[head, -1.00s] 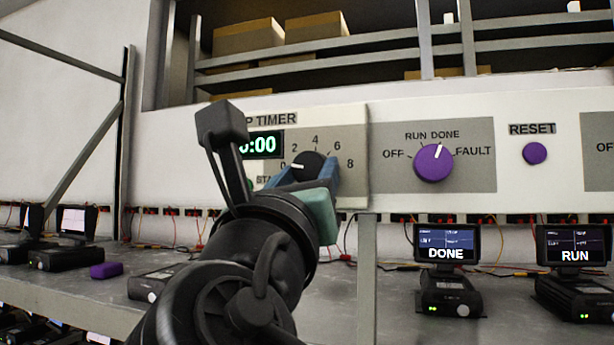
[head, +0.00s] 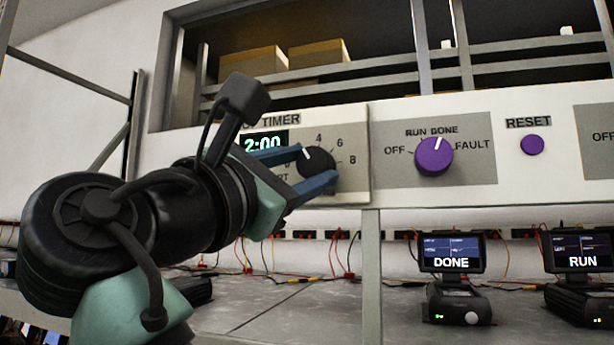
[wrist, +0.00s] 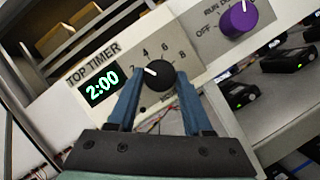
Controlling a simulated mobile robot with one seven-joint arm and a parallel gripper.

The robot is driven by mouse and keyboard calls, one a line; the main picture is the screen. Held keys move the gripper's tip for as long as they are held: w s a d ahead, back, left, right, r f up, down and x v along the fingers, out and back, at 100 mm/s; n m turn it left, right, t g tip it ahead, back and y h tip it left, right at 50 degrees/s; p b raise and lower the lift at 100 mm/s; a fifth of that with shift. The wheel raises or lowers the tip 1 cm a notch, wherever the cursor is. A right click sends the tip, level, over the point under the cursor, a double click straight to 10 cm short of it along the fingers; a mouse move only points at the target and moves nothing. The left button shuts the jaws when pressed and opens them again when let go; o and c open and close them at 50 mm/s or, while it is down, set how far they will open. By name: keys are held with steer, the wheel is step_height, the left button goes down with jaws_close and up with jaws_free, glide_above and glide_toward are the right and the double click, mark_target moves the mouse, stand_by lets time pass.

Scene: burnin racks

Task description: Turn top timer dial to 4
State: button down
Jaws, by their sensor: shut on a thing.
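The top timer dial (head: 317,161) is a round black knob with a white pointer line, on a grey panel with a scale from 0 to 8. The pointer tilts up and left, toward the stretch between 2 and 4. The green timer display (head: 264,145) reads 2:00, also clear in the wrist view (wrist: 102,86). My gripper (head: 324,167) comes in from the left, with its blue fingers shut on the dial. In the wrist view the fingers (wrist: 158,80) lie on either side of the dial (wrist: 161,75). The 2 on the scale is partly hidden in the head view.
A purple selector knob (head: 434,156) and a purple reset button (head: 532,145) sit to the right on the same fascia. Below, two small units with screens (head: 452,252) marked DONE and RUN stand on the bench among loose wires. A shelf post (head: 371,270) stands below the timer panel.

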steer(key=m+g, duration=0.1)
steer(key=m, duration=0.3)
steer(key=m+g+h, duration=0.1)
steer(key=m, duration=0.2)
steer(key=shift+a+r+g, duration=0.15)
steer(key=shift+r+g, duration=0.1)
steer(key=shift+g, duration=0.05)
steer(key=shift+m, duration=0.3)
steer(key=shift+c, duration=1.6)
jaws_free()
steer(key=shift+f, duration=0.1)
steer(key=b+v, duration=0.5)
steer(key=v, duration=0.8)
steer(key=shift+b, duration=0.35)
